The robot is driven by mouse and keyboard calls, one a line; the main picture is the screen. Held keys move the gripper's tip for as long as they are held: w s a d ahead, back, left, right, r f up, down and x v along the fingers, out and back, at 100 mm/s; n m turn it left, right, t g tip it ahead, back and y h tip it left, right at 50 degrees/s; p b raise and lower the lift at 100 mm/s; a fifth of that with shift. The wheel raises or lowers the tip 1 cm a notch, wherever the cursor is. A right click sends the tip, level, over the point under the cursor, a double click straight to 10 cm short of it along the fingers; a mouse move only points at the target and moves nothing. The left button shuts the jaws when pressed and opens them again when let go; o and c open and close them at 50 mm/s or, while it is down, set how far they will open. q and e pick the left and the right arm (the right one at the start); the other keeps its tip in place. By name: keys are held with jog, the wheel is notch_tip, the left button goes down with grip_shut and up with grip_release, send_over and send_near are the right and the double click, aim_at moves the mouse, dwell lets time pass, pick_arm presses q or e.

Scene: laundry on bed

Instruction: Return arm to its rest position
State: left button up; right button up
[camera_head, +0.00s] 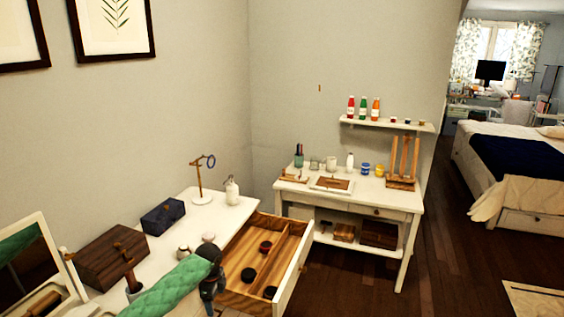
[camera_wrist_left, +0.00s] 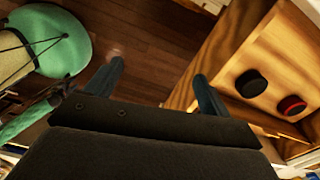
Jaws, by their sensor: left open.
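My left gripper (camera_head: 211,293) is near the bottom of the head view, at the left side of the open wooden drawer (camera_head: 232,299). It points downward. In the left wrist view its two dark fingers stand wide apart, and the space between them (camera_wrist_left: 160,85) is empty, with dark floor beyond. The drawer also shows to the right of the fingers in that view. In the wrist view one piece is black (camera_wrist_left: 251,83) and another has a red ring (camera_wrist_left: 292,105). My right gripper is not in view.
The white dressing table (camera_head: 160,257) holds a brown box (camera_head: 108,262), a dark blue box (camera_head: 162,217), a ring stand (camera_head: 201,185), a white bottle (camera_head: 232,191) and a mirror (camera_head: 30,260). A second white table (camera_head: 340,200) stands behind.

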pick_arm(q)
jog(key=s+d+f+n+b, duration=0.1)
jog(key=s+d+f+n, duration=0.15)
jog(key=s+f, duration=0.65)
jog(key=s+d+f+n+t+h+b, duration=0.15)
jog(key=s+f+n, duration=0.3)
jog(key=f, duration=0.95)
jog(key=s+d+f+n+b, duration=0.2)
jog(key=s+f+n, duration=0.1)
jog(key=s+f, duration=0.65)
jog(key=s+f+n, duration=0.2)
jog(key=s+f, duration=0.4)
jog(key=s, duration=0.4)
jog(key=s+a+f+n+b, duration=0.1)
jog(key=s+f+n, duration=0.2)
jog(key=s+f, duration=0.4)
jog(key=s+a+f+n+y+b, duration=0.1)
jog(key=s+f, duration=0.5)
jog(key=s, duration=0.6)
jog(key=shift+s+f+n, duration=0.35)
jog(key=shift+n, duration=0.55)
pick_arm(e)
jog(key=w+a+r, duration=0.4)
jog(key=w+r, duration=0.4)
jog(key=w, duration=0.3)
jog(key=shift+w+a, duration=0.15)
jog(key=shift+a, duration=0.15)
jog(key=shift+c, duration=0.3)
